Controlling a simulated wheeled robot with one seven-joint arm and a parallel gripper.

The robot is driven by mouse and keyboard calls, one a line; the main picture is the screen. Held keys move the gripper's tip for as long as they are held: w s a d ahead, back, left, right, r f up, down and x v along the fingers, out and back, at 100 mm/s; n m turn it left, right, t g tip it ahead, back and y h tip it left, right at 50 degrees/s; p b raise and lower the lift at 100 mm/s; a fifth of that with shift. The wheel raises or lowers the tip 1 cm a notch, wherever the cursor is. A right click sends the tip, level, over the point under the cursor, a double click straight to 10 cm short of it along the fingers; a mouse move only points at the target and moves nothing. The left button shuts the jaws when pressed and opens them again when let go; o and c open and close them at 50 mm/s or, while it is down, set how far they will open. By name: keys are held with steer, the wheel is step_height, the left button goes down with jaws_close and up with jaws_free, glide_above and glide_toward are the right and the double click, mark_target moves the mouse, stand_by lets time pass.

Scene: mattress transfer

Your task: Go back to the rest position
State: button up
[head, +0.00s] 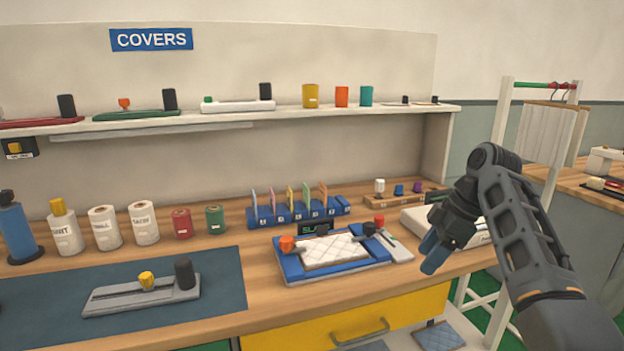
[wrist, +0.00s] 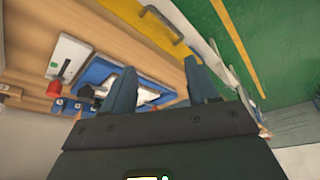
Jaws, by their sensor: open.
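My gripper (head: 434,254) hangs in the air at the right, in front of the bench's right end, with its blue-grey fingers pointing down. In the wrist view my gripper (wrist: 160,88) shows two fingers spread apart with nothing held between them. The white quilted mattress (head: 333,250) lies on the blue tray (head: 292,271) on the bench, to the left of my gripper in the head view. In the wrist view the blue tray (wrist: 97,72) is partly hidden behind a finger.
The wooden bench (head: 262,299) has a yellow drawer (head: 300,331) below. A grey fixture (head: 125,299) sits on a dark mat at left. A shelf (head: 330,112) with several items runs above. A white stand (head: 500,130) with hangers is behind my arm. Green floor is at right.

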steer(key=s+a+f+m+t, duration=0.1)
steer(key=s+f+m, duration=0.15)
steer(key=f, duration=0.45)
steer(key=s+a+f+m+t+h, duration=0.1)
steer(key=s+f, duration=0.3)
steer(key=f, duration=0.2)
steer(key=s+a+f+m+t, duration=0.1)
steer(key=s+f, duration=0.2)
steer(key=f, duration=0.4)
steer(key=s+f+m+t+h, duration=0.1)
steer(key=s+f+m+t, duration=0.1)
steer(key=s+f, duration=0.45)
steer(key=s+f+m+t+h, duration=0.1)
steer(key=s+f+m, duration=0.15)
steer(key=s, duration=0.65)
steer(key=s+r+m+t+h, duration=0.1)
steer(key=s+r+m+t, duration=0.15)
steer(key=s, duration=0.75)
steer(key=s+r+m+t, duration=0.15)
steer(key=s+r, duration=0.25)
steer(key=s, duration=0.6)
steer(key=s+r+m+t, duration=0.1)
steer(key=s+r+t, duration=0.1)
steer(key=s+r, duration=0.4)
steer(key=s+r+t, duration=0.1)
steer(key=s+r, duration=0.5)
steer(key=r, duration=0.5)
steer(key=shift+d+r+m+t, duration=0.25)
steer(key=shift+r+m+t, duration=0.1)
steer(key=shift+m+t, duration=0.05)
